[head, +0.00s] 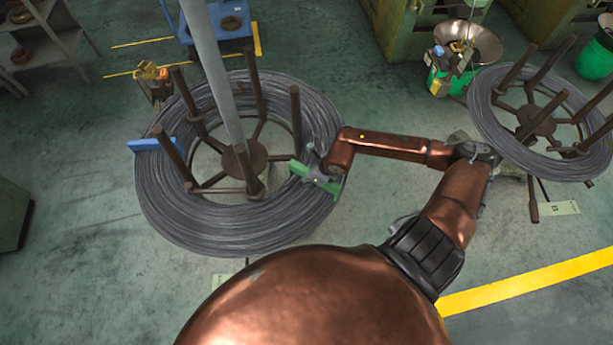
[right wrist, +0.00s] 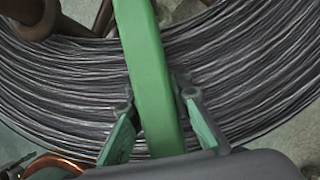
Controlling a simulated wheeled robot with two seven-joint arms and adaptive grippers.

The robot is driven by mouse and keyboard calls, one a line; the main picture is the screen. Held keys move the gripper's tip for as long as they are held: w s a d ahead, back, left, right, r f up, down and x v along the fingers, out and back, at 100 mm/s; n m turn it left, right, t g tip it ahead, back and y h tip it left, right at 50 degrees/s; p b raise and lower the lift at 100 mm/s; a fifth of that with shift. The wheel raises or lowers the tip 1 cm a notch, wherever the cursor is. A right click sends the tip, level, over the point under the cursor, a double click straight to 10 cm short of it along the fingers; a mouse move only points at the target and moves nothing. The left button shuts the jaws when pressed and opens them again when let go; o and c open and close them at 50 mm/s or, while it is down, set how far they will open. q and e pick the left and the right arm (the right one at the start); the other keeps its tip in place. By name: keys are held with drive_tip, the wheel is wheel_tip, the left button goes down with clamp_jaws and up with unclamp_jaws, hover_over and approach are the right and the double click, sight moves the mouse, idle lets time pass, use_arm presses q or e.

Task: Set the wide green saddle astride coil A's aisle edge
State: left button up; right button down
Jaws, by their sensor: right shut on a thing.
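The green saddle (head: 300,168) is at the right side of the large left wire coil (head: 180,225), lying across its band of wire. My right gripper (head: 318,177) is shut on it, just above the coil. In the right wrist view the saddle (right wrist: 148,60) runs as a long green bar from the top edge down between the two fingers (right wrist: 157,100), with the grey wire (right wrist: 235,60) behind it. Whether the saddle touches the wire, and where its legs are, I cannot tell. My left gripper is not in view.
Brown posts (head: 254,80) rise from the left coil's stand, close to the saddle. A blue saddle (head: 155,144) sits on that coil's left edge. A second coil (head: 490,118) stands at right. A yellow floor line (head: 530,282) crosses the clear floor at lower right.

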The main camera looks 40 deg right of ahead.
sight(311, 184)
drive_tip(key=shift+s+a+f+b, duration=0.1)
drive_tip(key=shift+s+f+b, duration=0.2)
drive_tip(key=shift+f, duration=0.35)
drive_tip(key=shift+s+f+b, duration=0.1)
drive_tip(key=shift+f+b, duration=0.3)
drive_tip(key=shift+f, duration=0.2)
use_arm(q)
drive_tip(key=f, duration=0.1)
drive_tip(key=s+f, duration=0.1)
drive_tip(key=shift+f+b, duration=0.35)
drive_tip(key=shift+b, duration=0.05)
use_arm(e)
wheel_tip(311, 184, down, 2)
drive_tip(key=c, duration=1.9)
unclamp_jaws()
drive_tip(key=shift+w+f, duration=0.1)
drive_tip(key=shift+w, duration=0.05)
drive_tip(key=o, duration=0.6)
drive_tip(key=shift+d, duration=0.2)
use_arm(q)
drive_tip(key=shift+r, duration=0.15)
use_arm(e)
drive_tip(key=shift+o, duration=0.6)
drive_tip(key=shift+r, duration=0.2)
drive_tip(key=shift+w+a+r, duration=0.1)
drive_tip(key=shift+w, duration=0.05)
